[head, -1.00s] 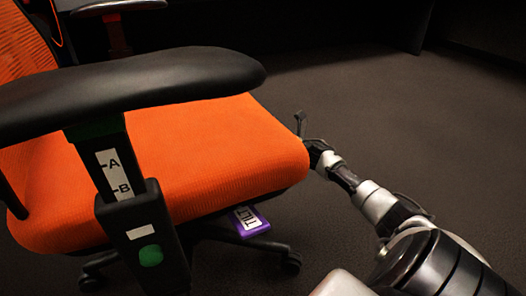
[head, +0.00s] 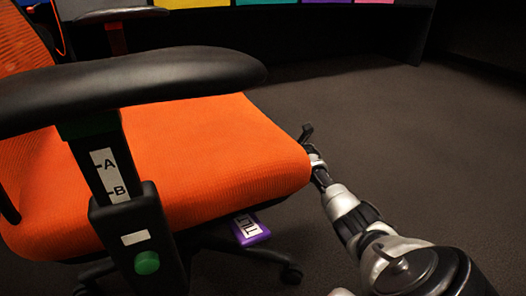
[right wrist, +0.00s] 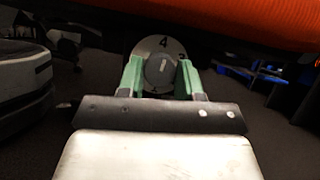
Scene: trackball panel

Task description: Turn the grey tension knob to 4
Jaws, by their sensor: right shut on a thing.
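The grey tension knob (right wrist: 160,71) is in the right wrist view, in front of a round dial plate (right wrist: 145,49) under the orange seat. A "4" shows at the top of the plate. The white mark on the knob points up, roughly at the 4. Another number to its right is partly hidden by a finger. My right gripper (right wrist: 160,78) has its green fingers on either side of the knob and is shut on it. In the head view my right arm reaches the seat's front right corner, and the knob is hidden there. My left gripper is out of view.
The office chair has an orange seat (head: 215,150) and a black armrest (head: 130,85) above it. The post carries A and B marks and a green button (head: 147,262). A purple TILT tag (head: 249,229) hangs below the seat. Open floor (head: 400,150) lies to the right.

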